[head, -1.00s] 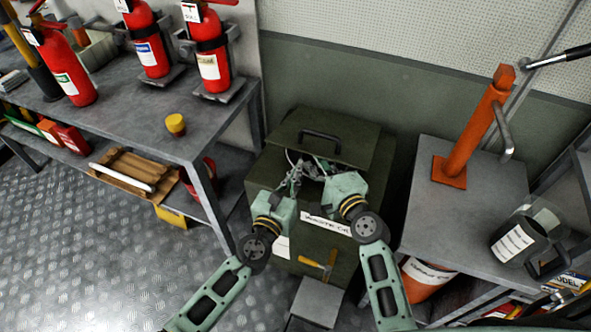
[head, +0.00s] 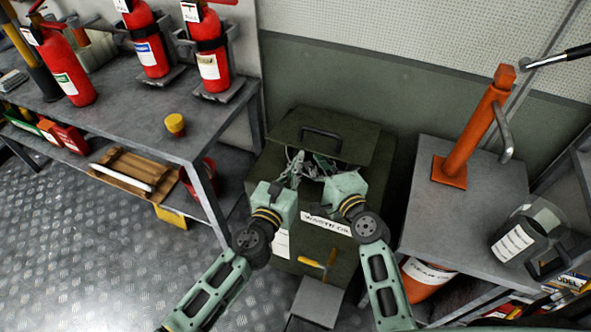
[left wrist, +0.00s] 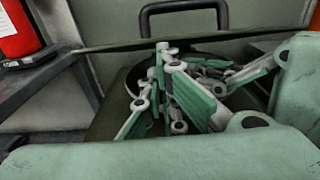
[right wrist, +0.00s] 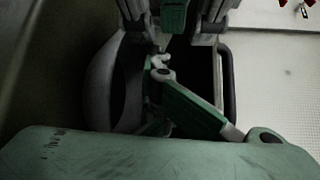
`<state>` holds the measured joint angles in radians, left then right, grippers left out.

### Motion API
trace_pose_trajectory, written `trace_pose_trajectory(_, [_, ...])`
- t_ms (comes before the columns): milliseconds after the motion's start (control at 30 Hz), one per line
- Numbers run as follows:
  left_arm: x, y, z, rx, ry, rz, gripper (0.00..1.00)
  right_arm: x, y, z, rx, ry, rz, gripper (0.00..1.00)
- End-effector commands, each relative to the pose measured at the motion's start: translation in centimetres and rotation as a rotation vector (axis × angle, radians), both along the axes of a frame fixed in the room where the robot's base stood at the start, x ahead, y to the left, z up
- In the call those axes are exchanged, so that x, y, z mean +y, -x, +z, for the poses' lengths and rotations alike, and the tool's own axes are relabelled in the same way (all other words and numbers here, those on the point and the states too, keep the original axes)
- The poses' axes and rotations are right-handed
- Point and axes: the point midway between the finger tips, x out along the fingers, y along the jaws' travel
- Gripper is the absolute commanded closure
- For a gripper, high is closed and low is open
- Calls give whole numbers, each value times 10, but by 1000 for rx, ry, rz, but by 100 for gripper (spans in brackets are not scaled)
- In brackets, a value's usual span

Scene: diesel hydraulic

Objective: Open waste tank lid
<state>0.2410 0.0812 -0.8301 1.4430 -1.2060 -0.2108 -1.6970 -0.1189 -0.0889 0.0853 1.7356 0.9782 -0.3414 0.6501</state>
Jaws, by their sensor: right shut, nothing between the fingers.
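The waste tank (head: 355,265) is a dark green box with a white label across its front. Its lid (head: 350,155) has a black handle (head: 320,132) and is tilted up at the front. In the left wrist view the lid's edge (left wrist: 110,46) crosses above a dark opening. My left gripper (head: 296,165) is at the lid's front edge; its fingers overlap other linkage, so whether they are apart is unclear. My right gripper (head: 322,166) is beside it, shut and empty. The two grippers are close together, and the fingertips are partly hidden by the lid.
A metal bench (head: 125,115) with fire extinguishers stands left of the tank. A grey table (head: 430,220) with an orange post (head: 477,130) and a labelled jug (head: 518,242) stands close on the right. A yellow-handled pedal (head: 318,262) is at the tank's front.

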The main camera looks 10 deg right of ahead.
Motion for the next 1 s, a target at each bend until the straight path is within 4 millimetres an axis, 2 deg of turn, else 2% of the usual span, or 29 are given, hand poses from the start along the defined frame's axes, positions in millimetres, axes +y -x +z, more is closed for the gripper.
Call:
trace_pose_trajectory(100, [-1,-1,6,-2,-1,-1,100,0,0,0,0,0,0,100])
trace_pose_trajectory(733, [-1,-1,7,-1,1,-1,100,0,0,0,0,0,0,100])
trace_pose_trajectory(933, [-1,-1,7,-1,1,-1,100,0,0,0,0,0,0,83])
trace_pose_trajectory(1000, [-1,-1,7,0,0,-1,100,0,0,0,0,0,0,82])
